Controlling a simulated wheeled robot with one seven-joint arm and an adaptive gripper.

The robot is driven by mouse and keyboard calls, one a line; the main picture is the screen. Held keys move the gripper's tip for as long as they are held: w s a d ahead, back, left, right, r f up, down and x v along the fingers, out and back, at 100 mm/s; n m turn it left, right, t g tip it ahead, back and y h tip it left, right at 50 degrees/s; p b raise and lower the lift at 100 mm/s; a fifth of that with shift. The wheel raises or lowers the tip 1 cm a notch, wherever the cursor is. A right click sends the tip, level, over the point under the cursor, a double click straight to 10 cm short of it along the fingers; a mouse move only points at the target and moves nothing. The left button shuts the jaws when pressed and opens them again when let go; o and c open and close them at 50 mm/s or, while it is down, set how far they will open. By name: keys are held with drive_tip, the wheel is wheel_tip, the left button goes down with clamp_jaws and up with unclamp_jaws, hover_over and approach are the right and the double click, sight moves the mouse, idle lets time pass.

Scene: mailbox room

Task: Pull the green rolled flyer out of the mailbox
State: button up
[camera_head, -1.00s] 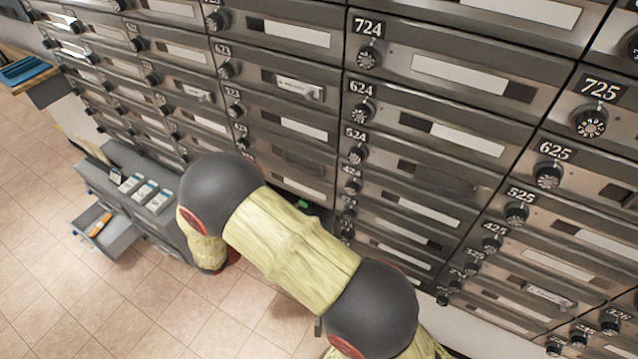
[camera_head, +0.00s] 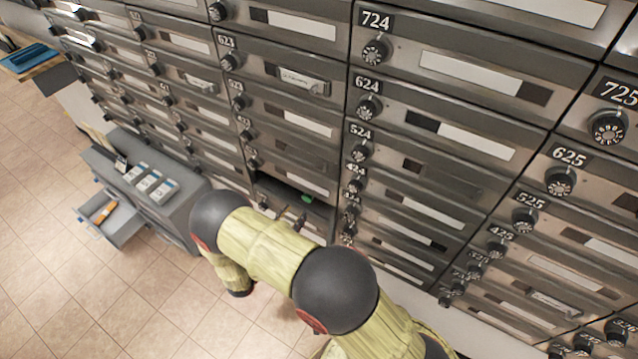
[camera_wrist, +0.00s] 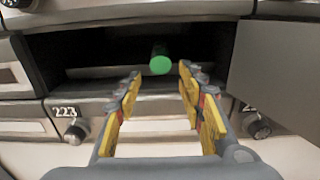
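The green rolled flyer (camera_wrist: 160,62) lies inside an open mailbox (camera_wrist: 90,72), its round end facing out in the wrist view. In the head view a small green bit of the flyer (camera_head: 307,198) shows in the dark opening. My gripper (camera_wrist: 160,78) is open in front of the mailbox, its yellow-padded fingers on either side of the flyer's line. The fingertips are near the opening, and nothing is between them. How far they are from the flyer is hard to tell. Most of the flyer's length is hidden inside the box.
The open mailbox door (camera_wrist: 275,75) stands at the right of the opening. A dial (camera_wrist: 75,133) sits below left. In the head view, a grey cabinet (camera_head: 190,205) with an open drawer (camera_head: 122,222) stands left of my arm. The tiled floor (camera_head: 60,290) at lower left is clear.

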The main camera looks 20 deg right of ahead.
sight(306, 198)
drive_tip(key=shift+x, duration=4.25)
drive_tip(key=shift+c, duration=1.1)
drive_tip(key=c, duration=0.7)
drive_tip(key=shift+c, duration=0.2)
drive_tip(key=shift+r, duration=0.25)
drive_tip(key=v, duration=2)
